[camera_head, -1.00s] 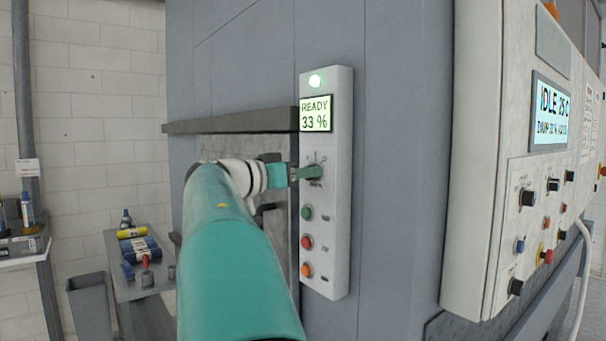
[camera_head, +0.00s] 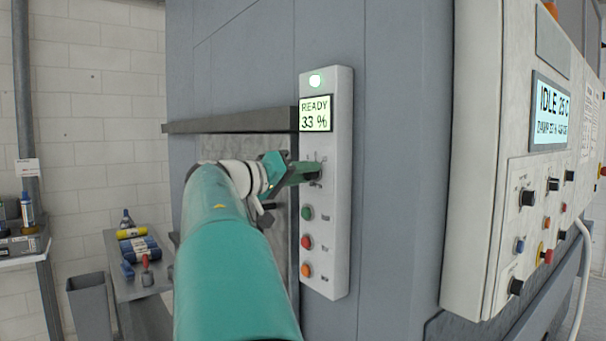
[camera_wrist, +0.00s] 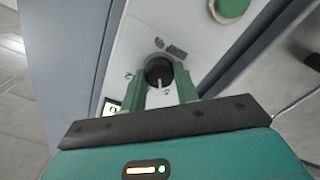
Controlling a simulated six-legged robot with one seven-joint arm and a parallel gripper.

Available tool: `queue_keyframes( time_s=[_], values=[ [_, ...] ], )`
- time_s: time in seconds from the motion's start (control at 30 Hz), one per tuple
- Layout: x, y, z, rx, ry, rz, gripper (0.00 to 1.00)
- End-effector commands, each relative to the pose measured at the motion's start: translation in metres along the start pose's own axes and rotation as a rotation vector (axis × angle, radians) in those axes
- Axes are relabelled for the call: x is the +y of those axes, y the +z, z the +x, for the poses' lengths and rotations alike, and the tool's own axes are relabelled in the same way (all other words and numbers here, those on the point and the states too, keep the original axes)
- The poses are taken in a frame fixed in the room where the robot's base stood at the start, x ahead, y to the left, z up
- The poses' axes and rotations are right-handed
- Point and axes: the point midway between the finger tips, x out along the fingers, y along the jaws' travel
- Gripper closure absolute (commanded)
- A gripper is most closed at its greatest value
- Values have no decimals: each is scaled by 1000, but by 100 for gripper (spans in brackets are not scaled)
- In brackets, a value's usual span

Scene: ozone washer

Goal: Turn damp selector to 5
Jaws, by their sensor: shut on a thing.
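The damp selector is a small dark round knob with a pale pointer mark, seen in the wrist view (camera_wrist: 158,72). It sits on a narrow white control panel (camera_head: 338,240) under a display reading "READY 33 %" (camera_head: 316,113). My gripper (camera_head: 312,172) reaches the knob from the left in the head view. In the wrist view its two green fingers (camera_wrist: 160,84) stand on either side of the knob and are shut on it. The fingers hide most of the dial marks. Small figures show near the knob, but I cannot read which one the pointer meets.
A green button (camera_head: 307,213), a red button (camera_head: 306,242) and an orange button (camera_head: 306,271) lie below the knob. A dark ledge (camera_head: 230,122) juts out left of the panel. A larger control cabinet (camera_head: 480,150) stands at right.

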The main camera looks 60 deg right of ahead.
Motion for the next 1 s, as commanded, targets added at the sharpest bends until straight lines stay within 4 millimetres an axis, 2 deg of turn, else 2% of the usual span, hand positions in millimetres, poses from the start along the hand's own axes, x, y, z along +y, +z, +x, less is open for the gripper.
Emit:
queue_keyframes(
  time_s=[0.3, 0.83, 0.87, 0.93, 1.0],
  values=[
    [-1, 0, -1, 3, -1, -140, 92],
    [-1, 0, -2, 4, -1, -168, 92],
    [-1, 0, -2, 4, -1, -168, 64],
    [-1, 0, -1, 4, -1, -167, 50],
    [-1, 0, -1, 4, -1, -167, 48]
  ],
)
